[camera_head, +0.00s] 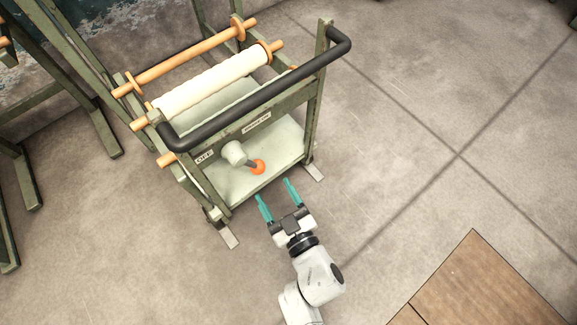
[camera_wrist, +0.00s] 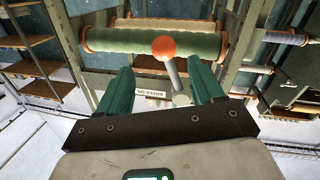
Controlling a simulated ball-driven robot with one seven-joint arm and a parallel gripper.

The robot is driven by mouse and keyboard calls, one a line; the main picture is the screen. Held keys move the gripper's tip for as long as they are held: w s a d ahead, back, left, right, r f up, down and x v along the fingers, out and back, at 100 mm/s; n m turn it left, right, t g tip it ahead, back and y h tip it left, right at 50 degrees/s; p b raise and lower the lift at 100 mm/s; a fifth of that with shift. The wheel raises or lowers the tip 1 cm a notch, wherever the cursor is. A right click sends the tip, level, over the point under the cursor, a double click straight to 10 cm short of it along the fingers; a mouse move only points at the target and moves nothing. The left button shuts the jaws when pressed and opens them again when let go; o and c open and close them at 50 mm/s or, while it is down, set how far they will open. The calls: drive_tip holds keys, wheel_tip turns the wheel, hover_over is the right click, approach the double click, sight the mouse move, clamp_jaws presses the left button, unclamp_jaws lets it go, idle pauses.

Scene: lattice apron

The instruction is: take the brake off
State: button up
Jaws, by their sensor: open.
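A green wheeled-looking cart frame (camera_head: 312,115) with a black push handle (camera_head: 270,88) stands in front of me. On its near side is the brake lever, a short grey stem with an orange ball knob (camera_head: 257,167), coming from a pale round hub (camera_head: 235,153). The knob points right, away from the "OFF" label (camera_head: 204,157). In the wrist view the knob (camera_wrist: 164,47) and its stem (camera_wrist: 174,75) appear between my fingers. My gripper (camera_head: 272,188) has teal fingers, open and empty, a short way in front of the knob and apart from it.
A second label (camera_head: 257,123) is on the cart's rail; I cannot read it well. Rollers, one white (camera_head: 215,82) and one orange (camera_head: 190,58), lie across the cart. A wooden platform (camera_head: 480,285) is at lower right. The concrete floor right of the cart is clear.

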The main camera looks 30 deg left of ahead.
sight(255, 161)
drive_tip(key=b+x, duration=0.2)
drive_tip(key=x, duration=0.2)
drive_tip(key=b+x, duration=0.2)
drive_tip(key=x, duration=0.3)
drive_tip(key=shift+a+f+b, duration=0.15)
drive_tip(key=shift+a+b, duration=0.2)
drive_tip(key=shift+a, duration=0.05)
drive_tip(key=shift+w+a, duration=0.25)
drive_tip(key=shift+a, duration=0.2)
drive_tip(key=shift+c, duration=0.5)
clamp_jaws()
